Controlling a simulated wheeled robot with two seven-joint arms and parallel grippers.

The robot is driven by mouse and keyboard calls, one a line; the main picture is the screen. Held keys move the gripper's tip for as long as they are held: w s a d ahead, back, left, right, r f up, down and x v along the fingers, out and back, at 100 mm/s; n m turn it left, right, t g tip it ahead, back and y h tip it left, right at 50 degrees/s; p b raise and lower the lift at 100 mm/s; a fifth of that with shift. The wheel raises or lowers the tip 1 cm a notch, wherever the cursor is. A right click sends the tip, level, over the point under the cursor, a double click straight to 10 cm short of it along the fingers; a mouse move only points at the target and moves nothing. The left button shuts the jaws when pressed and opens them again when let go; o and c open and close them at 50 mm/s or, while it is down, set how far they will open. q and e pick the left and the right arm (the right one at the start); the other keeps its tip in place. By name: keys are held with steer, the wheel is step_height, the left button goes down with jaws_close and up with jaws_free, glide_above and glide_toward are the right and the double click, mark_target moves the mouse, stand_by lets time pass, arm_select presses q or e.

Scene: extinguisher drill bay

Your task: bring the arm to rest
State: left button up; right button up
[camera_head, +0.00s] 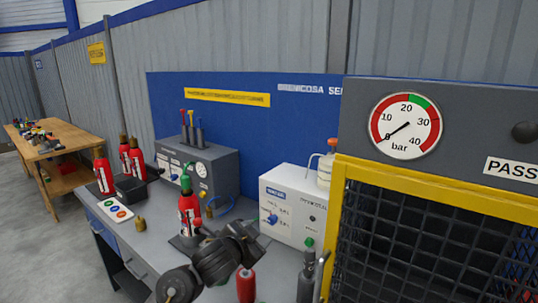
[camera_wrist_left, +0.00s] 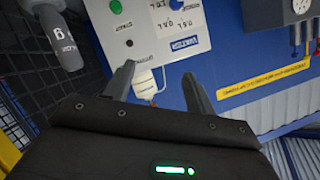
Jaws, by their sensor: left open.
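My left arm comes in from the bottom of the head view, above the grey bench (camera_head: 142,238). Its gripper (camera_head: 243,240) is in front of a red extinguisher with a green top (camera_head: 189,212) and left of the white control box (camera_head: 285,205). In the left wrist view the two fingers of the left gripper (camera_wrist_left: 158,82) stand apart with nothing held between them. The white box (camera_wrist_left: 150,30) and a white bottle (camera_wrist_left: 145,82) show beyond the fingers. I cannot tell how far the fingertips are from the box. My right gripper is not in view.
A yellow-framed mesh cage (camera_head: 430,180) with a pressure gauge (camera_head: 405,126) above it stands at the right. Several red extinguishers (camera_head: 103,172) stand at the bench's left end. A red cylinder (camera_head: 246,286) and a grey one (camera_head: 306,276) are near the arm. A wooden table (camera_head: 62,150) is far left.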

arm_select(q)
steer(key=s+a+f+n+g+y, duration=0.25)
steer(key=s+a+f, duration=0.35)
steer(key=s+f, duration=0.35)
steer(key=s+a+f+n+g+y, duration=0.1)
steer(key=s+a+f+n+g, duration=0.3)
steer(key=s+f, duration=0.6)
steer(key=s+a+f+n+g+y, duration=0.1)
steer(key=s+a+f, duration=0.1)
steer(key=s+a, duration=0.35)
steer(key=s+a+f+n+g, duration=0.1)
steer(key=s+a+f, duration=0.15)
steer(key=s, duration=0.65)
steer(key=s+a+f+n+g+y, duration=0.1)
steer(key=s+a+f, duration=0.2)
steer(key=s, duration=0.5)
step_height(320, 180, down, 34)
steer(key=s+r+g+b, duration=0.1)
steer(key=s+b, duration=0.1)
steer(key=b, duration=0.4)
steer(key=s+a+f+g+b, duration=0.1)
steer(key=s+a+f+b, duration=0.2)
steer(key=s+f, duration=1.2)
step_height(320, 180, down, 4)
steer(key=shift+s+r+m+b, duration=0.1)
steer(key=shift+s+m+b, duration=0.05)
steer(key=shift+m+b, duration=0.3)
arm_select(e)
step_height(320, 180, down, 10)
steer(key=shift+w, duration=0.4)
